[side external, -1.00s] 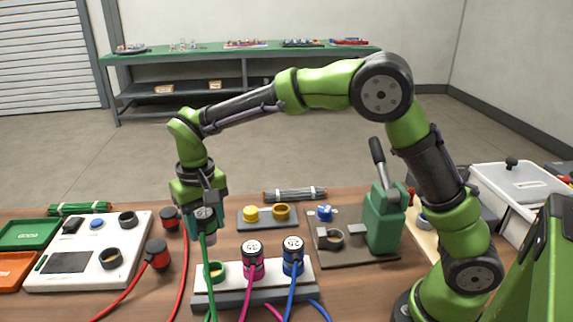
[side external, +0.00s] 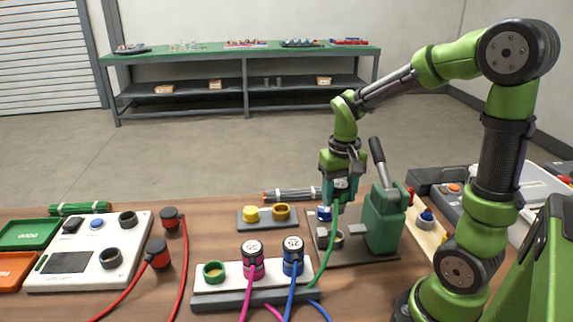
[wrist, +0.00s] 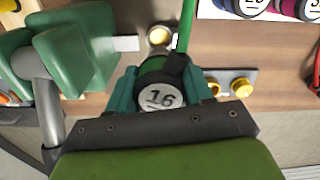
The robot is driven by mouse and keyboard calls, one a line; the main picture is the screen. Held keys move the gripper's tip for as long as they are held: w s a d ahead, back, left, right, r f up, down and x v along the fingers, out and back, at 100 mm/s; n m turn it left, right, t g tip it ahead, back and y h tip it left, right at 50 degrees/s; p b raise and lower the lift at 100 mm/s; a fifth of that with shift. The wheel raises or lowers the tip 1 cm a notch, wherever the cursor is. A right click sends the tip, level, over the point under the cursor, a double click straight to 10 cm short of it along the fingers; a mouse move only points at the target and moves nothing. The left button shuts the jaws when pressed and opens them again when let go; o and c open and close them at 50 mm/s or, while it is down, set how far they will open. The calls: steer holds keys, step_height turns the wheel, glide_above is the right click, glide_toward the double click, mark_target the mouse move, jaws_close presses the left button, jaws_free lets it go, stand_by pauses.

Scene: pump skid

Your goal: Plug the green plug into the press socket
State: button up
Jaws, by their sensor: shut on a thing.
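My gripper (side external: 341,192) is shut on the green plug (wrist: 160,97), whose round white cap reads 16 in the wrist view. In the side view the fingers hide most of the plug; its green cable (side external: 332,248) hangs down toward the front. The press (side external: 384,220) is a green block with a black lever on a dark plate. The plug looks held above the plate.
A blue button (side external: 325,213) sits on the press plate behind the socket. The white strip (side external: 225,288) at the front holds an empty green ring socket (side external: 214,271), a magenta plug (side external: 252,260) and a blue plug (side external: 292,256). A grey block with yellow parts (side external: 267,217) stands behind.

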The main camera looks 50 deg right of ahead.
mark_target(337, 213)
steer(key=shift+f, duration=2.9)
steer(key=shift+f, duration=1.75)
steer(key=o, duration=1.2)
steer(key=shift+o, duration=0.2)
steer(key=shift+r, duration=0.15)
step_height(337, 213, up, 17)
steer(key=shift+f, duration=0.15)
